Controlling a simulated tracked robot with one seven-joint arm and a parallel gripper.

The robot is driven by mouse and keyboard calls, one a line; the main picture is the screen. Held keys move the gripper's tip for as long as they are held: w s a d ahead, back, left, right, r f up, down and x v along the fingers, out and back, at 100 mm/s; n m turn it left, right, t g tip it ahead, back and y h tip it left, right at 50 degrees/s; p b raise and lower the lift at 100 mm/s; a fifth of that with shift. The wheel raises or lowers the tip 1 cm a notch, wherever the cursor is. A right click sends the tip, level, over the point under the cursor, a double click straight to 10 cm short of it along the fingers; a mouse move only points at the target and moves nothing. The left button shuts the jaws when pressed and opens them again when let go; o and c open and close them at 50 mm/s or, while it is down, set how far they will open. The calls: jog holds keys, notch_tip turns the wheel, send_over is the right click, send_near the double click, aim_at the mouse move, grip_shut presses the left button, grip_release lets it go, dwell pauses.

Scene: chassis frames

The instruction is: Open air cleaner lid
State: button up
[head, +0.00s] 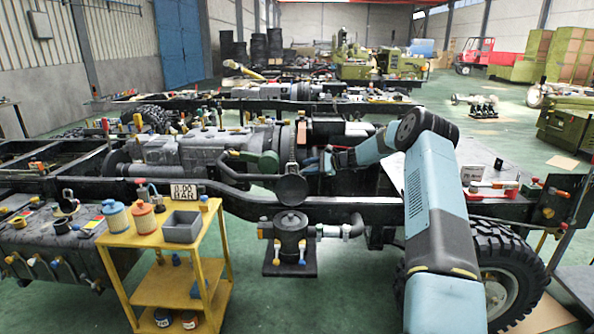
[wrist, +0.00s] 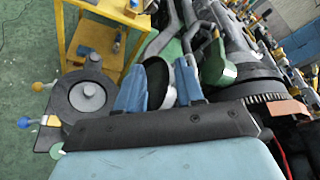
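I cannot tell for sure which of these is the air cleaner lid.
A yellow cart (head: 160,240) with jars and a grey bin stands at the left front. The engine (head: 205,148) and the black chassis rail (head: 345,211) lie close around my gripper. A large tyre (head: 510,265) is at the right. Green floor is open below the canister.

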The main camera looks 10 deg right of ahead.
jog(key=shift+v, duration=1.85)
jog(key=shift+c, duration=0.3)
